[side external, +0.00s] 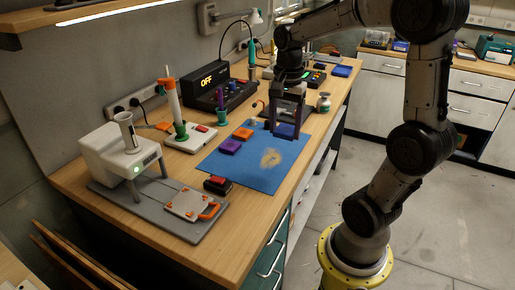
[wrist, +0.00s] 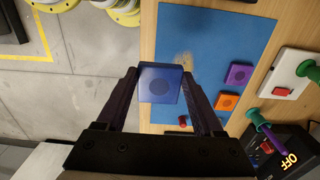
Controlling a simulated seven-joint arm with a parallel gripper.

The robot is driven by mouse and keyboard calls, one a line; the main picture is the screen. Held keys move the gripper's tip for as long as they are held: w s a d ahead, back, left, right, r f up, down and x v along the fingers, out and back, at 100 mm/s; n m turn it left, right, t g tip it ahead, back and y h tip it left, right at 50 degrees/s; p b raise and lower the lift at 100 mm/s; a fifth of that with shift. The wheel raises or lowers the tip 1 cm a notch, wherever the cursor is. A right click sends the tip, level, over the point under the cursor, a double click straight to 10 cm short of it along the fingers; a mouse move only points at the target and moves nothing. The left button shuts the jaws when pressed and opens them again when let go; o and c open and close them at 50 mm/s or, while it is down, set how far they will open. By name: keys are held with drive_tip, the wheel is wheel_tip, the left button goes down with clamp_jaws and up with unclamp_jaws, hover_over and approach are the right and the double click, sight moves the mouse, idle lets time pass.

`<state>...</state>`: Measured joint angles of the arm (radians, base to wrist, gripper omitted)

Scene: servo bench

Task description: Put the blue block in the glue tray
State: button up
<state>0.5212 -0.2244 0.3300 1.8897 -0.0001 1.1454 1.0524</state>
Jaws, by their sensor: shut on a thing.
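The blue block (side external: 285,131) is between the fingers of my gripper (side external: 287,126) at the right side of the blue mat. The wrist view shows the block (wrist: 160,86) with a darker round mark on its face. My gripper (wrist: 160,76) is shut on it, one finger at each side. I cannot tell whether the block touches the mat or hangs just above it. I cannot tell for sure which thing is the glue tray. A light plate with an orange handle (side external: 190,205) lies on the grey base at the front left.
The blue mat (side external: 235,170) bears a purple block (side external: 230,146), an orange block (side external: 243,134) and a tan stain (side external: 270,158). A white machine (side external: 120,158) stands at left. The mat's front is free.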

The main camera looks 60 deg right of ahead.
drive_tip(key=w+d+f, duration=0.4)
drive_tip(key=w+d, duration=0.1)
drive_tip(key=w, duration=0.3)
hover_over(256, 152)
drive_tip(key=f, duration=0.5)
drive_tip(key=shift+s+a, duration=0.1)
drive_tip(key=shift+s, duration=0.2)
drive_tip(key=shift+w+d+f, duration=0.1)
drive_tip(key=shift+w+f, duration=0.05)
drive_tip(key=shift+f, duration=0.8)
drive_tip(key=shift+w+d+f, duration=0.1)
drive_tip(key=shift+w+f, duration=0.05)
drive_tip(key=shift+f, duration=0.8)
drive_tip(key=shift+f, duration=0.15)
drive_tip(key=o, duration=1.3)
drive_tip(key=shift+o, duration=0.2)
